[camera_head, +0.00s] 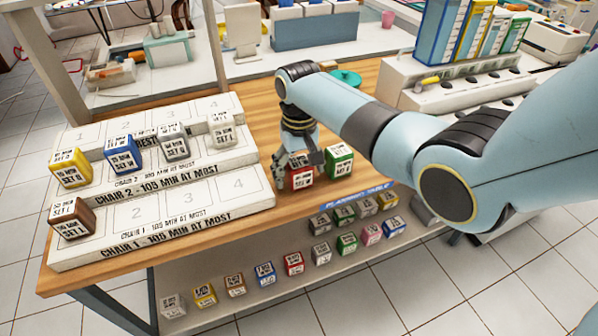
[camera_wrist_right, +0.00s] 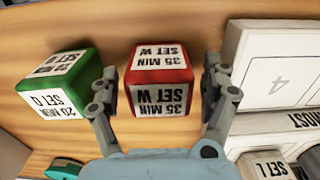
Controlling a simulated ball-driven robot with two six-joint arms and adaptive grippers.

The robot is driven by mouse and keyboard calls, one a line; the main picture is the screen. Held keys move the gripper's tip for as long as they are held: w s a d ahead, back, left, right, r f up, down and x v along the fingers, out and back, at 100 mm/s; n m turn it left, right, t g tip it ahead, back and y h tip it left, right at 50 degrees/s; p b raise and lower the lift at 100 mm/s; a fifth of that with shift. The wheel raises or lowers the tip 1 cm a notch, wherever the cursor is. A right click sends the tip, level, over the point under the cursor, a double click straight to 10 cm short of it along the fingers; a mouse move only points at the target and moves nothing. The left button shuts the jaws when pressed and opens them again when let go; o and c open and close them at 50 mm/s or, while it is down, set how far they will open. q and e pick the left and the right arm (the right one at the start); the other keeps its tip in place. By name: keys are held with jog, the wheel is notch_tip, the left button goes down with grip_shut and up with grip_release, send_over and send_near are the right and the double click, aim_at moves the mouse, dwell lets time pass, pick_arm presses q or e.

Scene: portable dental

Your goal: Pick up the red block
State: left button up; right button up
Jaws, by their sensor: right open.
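The red block (camera_head: 301,179) with white label faces stands on the wooden table just right of the stepped rack. In the right wrist view the red block (camera_wrist_right: 160,62) reads "35 MIN SET W". My right gripper (camera_head: 297,164) is open and reaches down at the red block, partly hiding it. In the wrist view its fingers (camera_wrist_right: 160,92) stand apart on either side of the block's near part; I cannot tell whether they touch it. A green block (camera_head: 339,163) stands beside it, also seen in the wrist view (camera_wrist_right: 72,83). My left gripper is out of view.
The white stepped rack (camera_head: 235,190) holds yellow, blue, grey, white and brown blocks. A lower shelf (camera_head: 240,310) carries several coloured blocks, including another red one (camera_head: 293,263). A teal round object (camera_head: 346,78) lies behind my right wrist.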

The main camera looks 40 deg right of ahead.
jog(key=c, duration=1.3)
